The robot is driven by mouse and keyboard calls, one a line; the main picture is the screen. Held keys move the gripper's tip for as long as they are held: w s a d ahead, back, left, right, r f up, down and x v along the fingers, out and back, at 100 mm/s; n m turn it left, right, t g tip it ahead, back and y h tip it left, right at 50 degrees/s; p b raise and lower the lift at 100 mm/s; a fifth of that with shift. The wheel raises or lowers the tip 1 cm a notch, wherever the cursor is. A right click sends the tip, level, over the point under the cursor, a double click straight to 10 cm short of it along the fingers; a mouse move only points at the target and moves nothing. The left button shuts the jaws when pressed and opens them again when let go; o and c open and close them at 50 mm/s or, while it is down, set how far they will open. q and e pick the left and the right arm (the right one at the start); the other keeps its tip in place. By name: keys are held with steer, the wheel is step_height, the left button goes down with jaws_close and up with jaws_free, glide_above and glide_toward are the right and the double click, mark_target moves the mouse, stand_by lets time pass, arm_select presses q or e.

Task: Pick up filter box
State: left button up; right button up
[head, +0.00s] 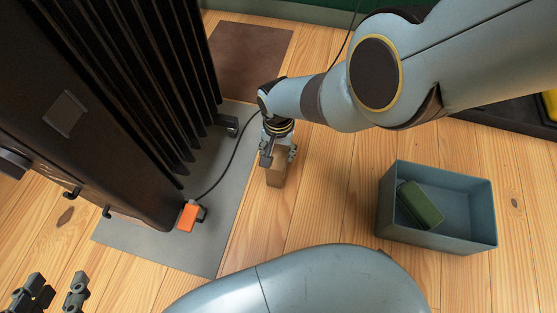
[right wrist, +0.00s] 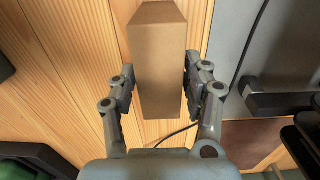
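The filter box, seemingly the plain brown carton (head: 276,172), stands on the wooden floor near the middle of the head view. My right gripper (head: 279,154) reaches down over it from above. In the right wrist view, the carton (right wrist: 158,75) lies between the two fingers of my right gripper (right wrist: 159,80). The carton's underside is hidden. My left gripper (head: 55,293) is at the lower left of the head view, with its fingers apart and nothing between them.
A blue-grey bin (head: 463,238) holding a green block (head: 420,205) stands at the right. A large black ribbed unit (head: 130,100) stands on a grey mat (head: 225,215) at the left. An orange-ended plug (head: 188,216) with a black cable lies nearby. A brown mat (head: 248,60) lies behind.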

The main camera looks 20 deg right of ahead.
jaws_close()
steer(key=shift+r, duration=0.1)
